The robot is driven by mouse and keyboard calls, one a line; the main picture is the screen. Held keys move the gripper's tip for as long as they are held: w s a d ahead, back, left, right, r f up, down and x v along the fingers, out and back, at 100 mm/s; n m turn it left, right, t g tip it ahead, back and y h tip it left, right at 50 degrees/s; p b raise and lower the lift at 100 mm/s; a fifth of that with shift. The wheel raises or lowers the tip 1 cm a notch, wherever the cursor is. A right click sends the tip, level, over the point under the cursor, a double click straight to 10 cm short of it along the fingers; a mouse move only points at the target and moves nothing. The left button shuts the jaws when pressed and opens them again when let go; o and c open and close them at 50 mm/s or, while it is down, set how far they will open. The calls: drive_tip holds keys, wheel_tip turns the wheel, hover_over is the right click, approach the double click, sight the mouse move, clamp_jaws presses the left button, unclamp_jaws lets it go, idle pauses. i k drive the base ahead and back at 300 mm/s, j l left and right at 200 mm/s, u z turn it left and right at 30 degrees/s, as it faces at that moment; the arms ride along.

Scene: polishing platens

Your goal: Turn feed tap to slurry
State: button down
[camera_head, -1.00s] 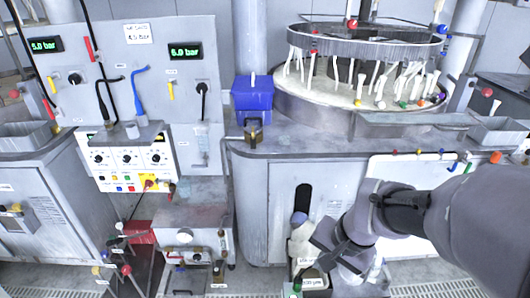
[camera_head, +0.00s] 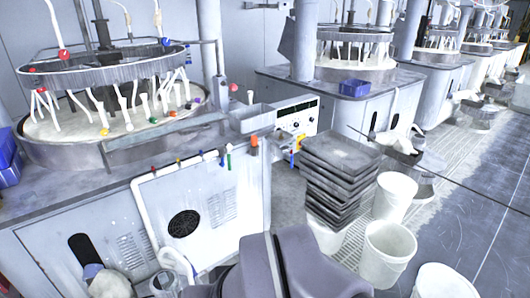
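A white pipe (camera_head: 143,212) runs around the panel on the front of the nearest polishing machine (camera_head: 60,228). Small coloured fittings line the machine's front edge, among them a yellow one (camera_head: 178,163), a blue one (camera_head: 221,158) and a green one (camera_head: 229,160). I cannot tell which, if any, is the feed tap, and no slurry marking is readable. My arm shows at the bottom centre, in front of the panel's lower right. My gripper is not visible here.
A round platen ring (camera_head: 105,70) with hanging white tubes stands on the machine. A stack of dark trays (camera_head: 340,165) and white buckets (camera_head: 388,250) stand to the right. A control box (camera_head: 298,118) is behind the machine's corner.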

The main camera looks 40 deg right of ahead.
sight(229, 162)
drive_tip(key=i+l, duration=0.2)
drive_tip(key=l, duration=0.2)
drive_tip(key=i+l, duration=0.2)
drive_tip(key=l, duration=0.2)
drive_tip(key=i+l, duration=0.2)
drive_tip(key=l, duration=0.2)
drive_tip(key=i+l, duration=0.25)
drive_tip(key=l, duration=0.15)
drive_tip(key=i+l, duration=0.2)
drive_tip(key=l, duration=0.2)
